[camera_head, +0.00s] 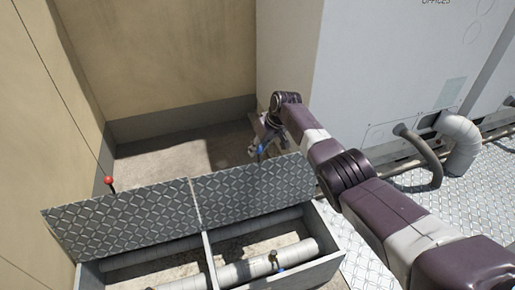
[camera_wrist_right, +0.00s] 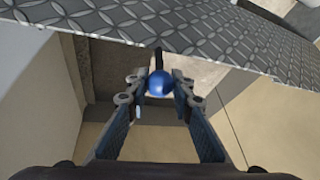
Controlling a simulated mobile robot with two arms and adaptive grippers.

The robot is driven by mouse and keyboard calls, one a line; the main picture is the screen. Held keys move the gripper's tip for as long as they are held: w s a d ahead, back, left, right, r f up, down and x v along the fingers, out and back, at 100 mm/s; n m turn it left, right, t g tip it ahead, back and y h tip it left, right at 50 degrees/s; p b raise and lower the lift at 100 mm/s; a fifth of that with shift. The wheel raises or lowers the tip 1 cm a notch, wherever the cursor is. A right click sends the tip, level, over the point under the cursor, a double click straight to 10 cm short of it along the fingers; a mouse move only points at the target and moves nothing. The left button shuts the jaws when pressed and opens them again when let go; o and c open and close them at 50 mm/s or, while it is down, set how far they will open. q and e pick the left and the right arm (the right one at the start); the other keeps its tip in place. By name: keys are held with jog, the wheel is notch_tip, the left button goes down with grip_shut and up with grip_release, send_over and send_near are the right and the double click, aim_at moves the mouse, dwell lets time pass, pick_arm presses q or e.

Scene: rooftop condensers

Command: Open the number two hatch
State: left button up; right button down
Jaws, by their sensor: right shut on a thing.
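Two diamond-plate hatch lids, a left one (camera_head: 125,217) and a right one (camera_head: 255,187), stand raised and tilted along the back of a floor trench in the head view. No number is readable on either. My right gripper (camera_head: 262,147) is behind the right lid's upper edge, partly hidden by my arm. In the right wrist view, a blue ball knob (camera_wrist_right: 158,83) on a dark stem at the lid's edge sits between the fingers of my right gripper (camera_wrist_right: 160,88). The left lid has a red ball knob (camera_head: 108,180). My left gripper is out of view.
The open trench (camera_head: 207,260) has a divider and holds pale pipes (camera_head: 265,268) and a small valve (camera_head: 275,259). A beige wall (camera_head: 170,55) stands behind and left. A white cabinet (camera_head: 385,65) with bent pipes (camera_head: 460,143) stands right. Bare floor lies behind the lids.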

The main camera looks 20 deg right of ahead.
jog(key=c, duration=1.7)
grip_release()
jog(key=shift+o, duration=0.2)
jog(key=v, duration=1.2)
jog(key=shift+d, duration=0.1)
